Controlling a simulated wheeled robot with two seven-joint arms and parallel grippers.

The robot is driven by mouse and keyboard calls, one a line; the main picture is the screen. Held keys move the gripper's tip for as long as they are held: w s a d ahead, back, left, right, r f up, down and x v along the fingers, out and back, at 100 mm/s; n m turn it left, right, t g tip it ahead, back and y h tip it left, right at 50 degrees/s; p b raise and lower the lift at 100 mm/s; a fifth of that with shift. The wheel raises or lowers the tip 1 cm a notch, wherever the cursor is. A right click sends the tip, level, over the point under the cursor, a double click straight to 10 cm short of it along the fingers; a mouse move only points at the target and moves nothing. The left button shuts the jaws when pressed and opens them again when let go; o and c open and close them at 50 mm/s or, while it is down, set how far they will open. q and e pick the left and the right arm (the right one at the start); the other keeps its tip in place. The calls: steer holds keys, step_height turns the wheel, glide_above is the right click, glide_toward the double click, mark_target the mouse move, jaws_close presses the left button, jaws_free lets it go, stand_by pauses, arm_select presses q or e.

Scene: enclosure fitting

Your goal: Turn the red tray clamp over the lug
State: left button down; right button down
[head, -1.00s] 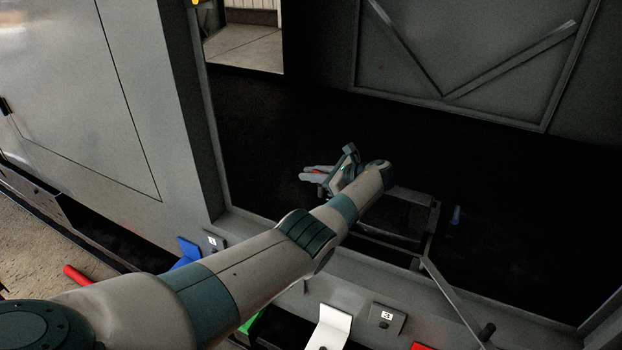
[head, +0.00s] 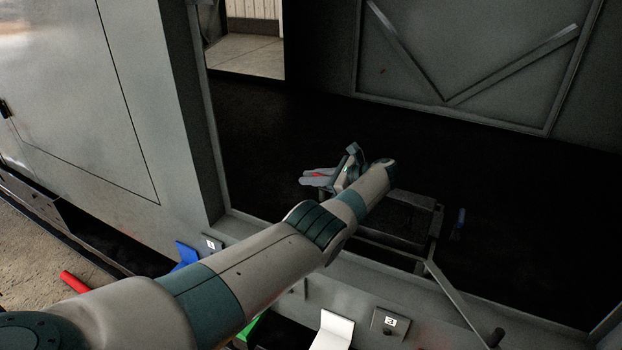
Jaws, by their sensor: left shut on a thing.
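My left arm reaches in from the lower left into the dark enclosure. My left gripper (head: 318,178) is at the arm's far end, pointing left. It is shut on a small red piece, the red tray clamp (head: 317,174), of which only a little shows between the fingers. The lug cannot be made out; the gripper and the dark hide that spot. A grey tray (head: 412,200) sits just right of my left wrist, partly behind the arm. My right gripper is not in view.
A grey frame edge (head: 380,275) runs along the front, with numbered plates (head: 390,322), a blue tab (head: 187,255) and a white tab (head: 333,329). A slanted bar (head: 455,295) stands right of the arm. A small blue piece (head: 460,218) is further right. The enclosure's right floor looks clear.

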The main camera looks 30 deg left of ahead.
arm_select(q)
steer(key=c, duration=1.7)
jaws_free()
steer(key=shift+c, duration=0.2)
steer(key=shift+d, duration=0.2)
